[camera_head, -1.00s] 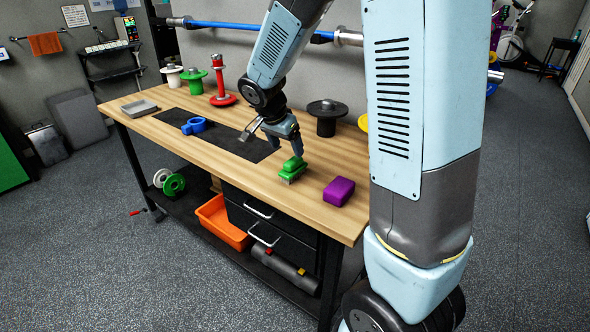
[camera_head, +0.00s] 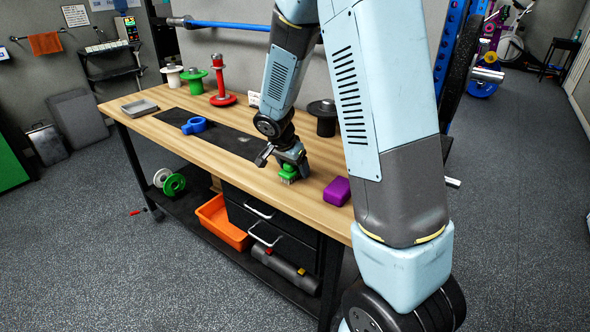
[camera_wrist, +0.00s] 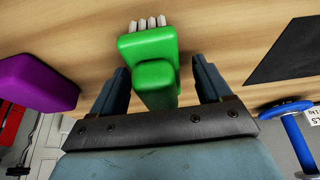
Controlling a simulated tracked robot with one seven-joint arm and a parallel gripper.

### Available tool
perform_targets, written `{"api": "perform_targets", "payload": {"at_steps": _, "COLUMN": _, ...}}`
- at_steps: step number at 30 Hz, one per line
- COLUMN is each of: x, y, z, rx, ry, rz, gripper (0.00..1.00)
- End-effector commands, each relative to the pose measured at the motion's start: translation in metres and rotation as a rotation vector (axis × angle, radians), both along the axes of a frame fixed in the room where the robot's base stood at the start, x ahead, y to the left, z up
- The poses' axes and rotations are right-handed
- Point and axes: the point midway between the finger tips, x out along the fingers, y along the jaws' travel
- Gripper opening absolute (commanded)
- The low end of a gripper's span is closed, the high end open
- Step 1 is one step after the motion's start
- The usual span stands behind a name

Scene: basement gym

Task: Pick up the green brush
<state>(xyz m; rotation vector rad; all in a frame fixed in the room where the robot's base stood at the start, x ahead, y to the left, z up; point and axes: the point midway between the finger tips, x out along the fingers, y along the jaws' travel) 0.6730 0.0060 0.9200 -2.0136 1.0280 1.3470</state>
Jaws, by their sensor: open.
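The green brush (camera_head: 287,173) sits on the wooden workbench (camera_head: 240,180) near its front edge, with pale bristles along one side. My gripper (camera_head: 291,165) is down over it. In the wrist view the green brush (camera_wrist: 152,60) has a block-shaped body and a raised handle, and it lies between the two fingers of my gripper (camera_wrist: 160,85). The fingers are open, with a gap on either side of the brush. In the head view my gripper hides part of the brush.
A purple block (camera_head: 337,191) lies close by on the right, and left in the wrist view (camera_wrist: 35,84). A blue clamp-like piece (camera_head: 194,126) lies on a black mat (camera_head: 225,136). Several weight stands and a grey tray (camera_head: 139,107) are farther back.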

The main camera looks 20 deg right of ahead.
Motion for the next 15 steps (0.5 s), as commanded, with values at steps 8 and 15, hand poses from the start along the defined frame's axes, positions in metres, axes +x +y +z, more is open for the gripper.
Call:
{"api": "perform_targets", "payload": {"at_steps": 8, "x": 0.0003, "y": -0.0004, "z": -0.0004, "rx": 0.001, "ry": -0.001, "rz": 0.0, "gripper": 0.74}}
{"api": "perform_targets", "payload": {"at_steps": 15, "x": 0.0003, "y": -0.0005, "z": -0.0004, "rx": 0.0, "ry": 0.0, "rz": 0.0, "gripper": 0.51}}
